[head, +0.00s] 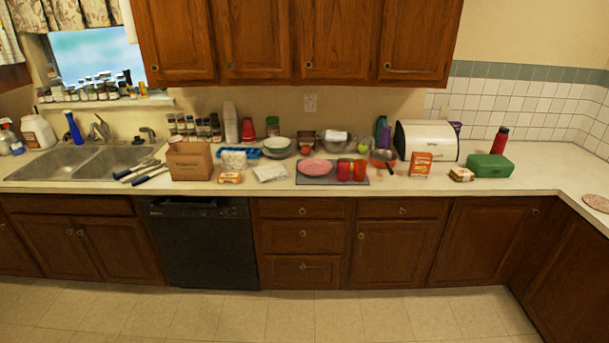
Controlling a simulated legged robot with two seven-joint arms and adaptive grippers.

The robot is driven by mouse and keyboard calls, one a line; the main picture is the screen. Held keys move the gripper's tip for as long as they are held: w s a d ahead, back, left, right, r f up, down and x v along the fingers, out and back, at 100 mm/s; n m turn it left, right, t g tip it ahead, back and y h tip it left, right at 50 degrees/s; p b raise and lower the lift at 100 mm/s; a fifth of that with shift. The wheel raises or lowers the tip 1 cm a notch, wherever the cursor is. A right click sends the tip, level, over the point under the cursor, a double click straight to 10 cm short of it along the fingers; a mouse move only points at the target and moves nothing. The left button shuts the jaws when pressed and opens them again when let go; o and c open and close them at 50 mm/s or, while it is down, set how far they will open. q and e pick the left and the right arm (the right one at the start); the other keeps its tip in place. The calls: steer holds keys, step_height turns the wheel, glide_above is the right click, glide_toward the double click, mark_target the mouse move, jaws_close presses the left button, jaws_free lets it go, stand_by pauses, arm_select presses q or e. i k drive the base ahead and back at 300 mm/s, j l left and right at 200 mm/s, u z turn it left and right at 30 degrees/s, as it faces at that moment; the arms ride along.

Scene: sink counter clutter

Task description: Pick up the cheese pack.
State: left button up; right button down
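Two small packs could be the cheese pack, and the labels are too small to read. One is an orange-and-white pack (229,177) lying near the counter's front edge, just right of a brown cardboard box. The other is a small yellow-and-brown pack (461,174) near the front edge on the right, between an orange carton and a green box. I cannot tell which is the cheese. Neither pack is covered by anything. Neither of my grippers is in view.
The cardboard box (190,161), orange carton (434,162) and green box (490,165) stand near these packs. A grey mat (305,180) holds red cups and a pink plate. A double sink (100,163) is at left.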

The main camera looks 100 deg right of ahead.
mark_target(223, 177)
steer(key=z, duration=2.65)
steer(key=i+z, duration=0.15)
steer(key=z, duration=0.25)
steer(key=i+j+z, duration=0.1)
steer(key=z, duration=0.3)
